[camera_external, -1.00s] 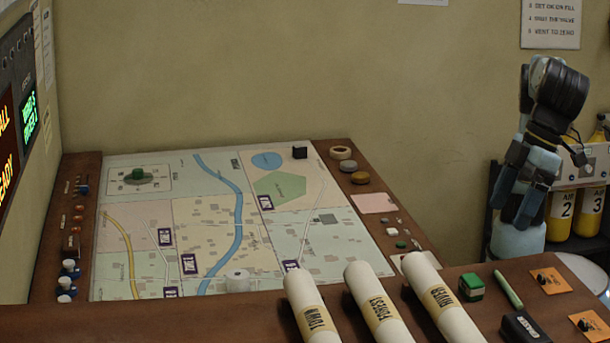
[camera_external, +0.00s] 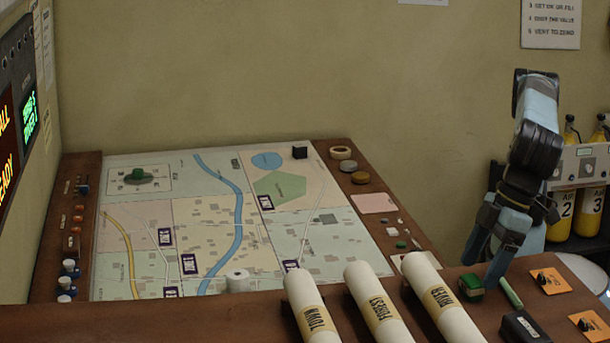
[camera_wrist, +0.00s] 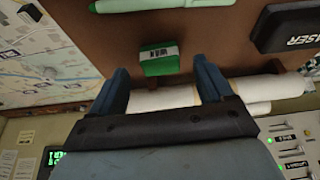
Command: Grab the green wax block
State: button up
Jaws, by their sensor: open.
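The green wax block (camera_external: 470,289) has a pale label and sits on the brown console ledge, right of the paper rolls. In the wrist view the block (camera_wrist: 158,66) appears centred between my fingertips, with space on both sides. My gripper (camera_external: 479,273) is open and empty, its fingers pointing down right by the block. In the external view one finger partly hides the block's edge. I cannot tell exactly how far the fingertips are above the ledge.
A green marker (camera_external: 510,292) lies right of the block, and a black eraser (camera_external: 524,327) is in front. Paper rolls (camera_external: 450,308) lie close on the left. Orange cards (camera_external: 551,281) lie to the right. The map board (camera_external: 330,255) spreads further left.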

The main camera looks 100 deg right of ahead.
jog(key=shift+x, duration=1.45)
jog(key=shift+a+r, duration=0.1)
jog(key=c, duration=1.1)
jog(key=shift+o, duration=0.2)
jog(key=shift+r, duration=0.1)
